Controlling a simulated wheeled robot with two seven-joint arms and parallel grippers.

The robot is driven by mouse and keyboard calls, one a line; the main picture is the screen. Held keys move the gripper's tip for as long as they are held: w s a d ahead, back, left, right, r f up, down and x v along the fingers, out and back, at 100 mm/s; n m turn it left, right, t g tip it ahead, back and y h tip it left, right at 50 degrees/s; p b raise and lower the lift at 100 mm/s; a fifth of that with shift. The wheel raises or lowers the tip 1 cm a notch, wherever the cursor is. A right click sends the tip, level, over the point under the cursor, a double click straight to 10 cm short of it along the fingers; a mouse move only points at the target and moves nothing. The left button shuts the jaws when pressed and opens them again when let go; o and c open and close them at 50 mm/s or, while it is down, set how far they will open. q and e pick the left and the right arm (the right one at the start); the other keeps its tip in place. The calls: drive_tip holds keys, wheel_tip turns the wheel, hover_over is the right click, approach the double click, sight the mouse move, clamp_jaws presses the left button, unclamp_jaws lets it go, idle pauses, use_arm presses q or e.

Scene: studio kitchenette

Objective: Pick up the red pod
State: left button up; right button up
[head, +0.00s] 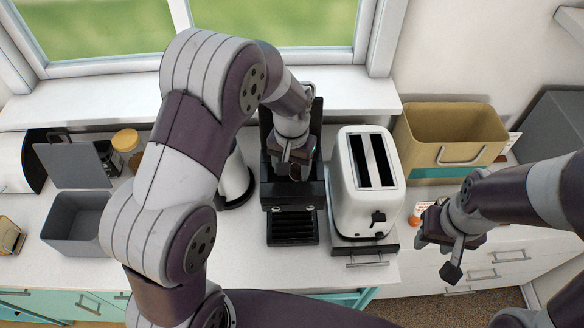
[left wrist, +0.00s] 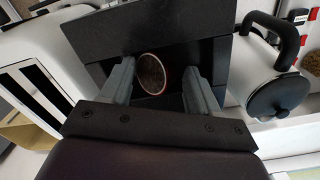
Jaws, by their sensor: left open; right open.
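A black coffee machine (head: 291,192) stands on the counter, with its grille (head: 292,228) at the front. My left gripper (head: 293,160) is over its upper part, pointing down. In the left wrist view, its two fingers are open on either side of a round brown disc with a reddish rim (left wrist: 151,74) in the black machine (left wrist: 110,40). I cannot tell whether this disc is the red pod, or whether the fingers touch it. No other red pod is clear. My right gripper (head: 445,252) is open and empty at the right, near the counter's front edge.
A white toaster (head: 368,190) stands close right of the machine on a drawer box (head: 362,248). A tan bin (head: 450,135) is farther right. A kettle (head: 236,178) stands close left, partly behind my arm. A grey open bin (head: 75,222) is at far left.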

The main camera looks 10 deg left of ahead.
use_arm(q)
drive_tip(key=shift+s+d+f, duration=0.1)
drive_tip(key=shift+s+d, duration=0.05)
drive_tip(key=shift+s, duration=0.15)
drive_tip(key=shift+w+f, duration=0.15)
drive_tip(key=shift+w, duration=0.05)
drive_tip(key=shift+c, duration=0.9)
drive_tip(key=shift+w+a, duration=0.2)
drive_tip(key=c, duration=0.5)
drive_tip(key=shift+c, duration=0.6)
drive_tip(key=shift+s+d, duration=0.2)
drive_tip(key=shift+s, duration=0.05)
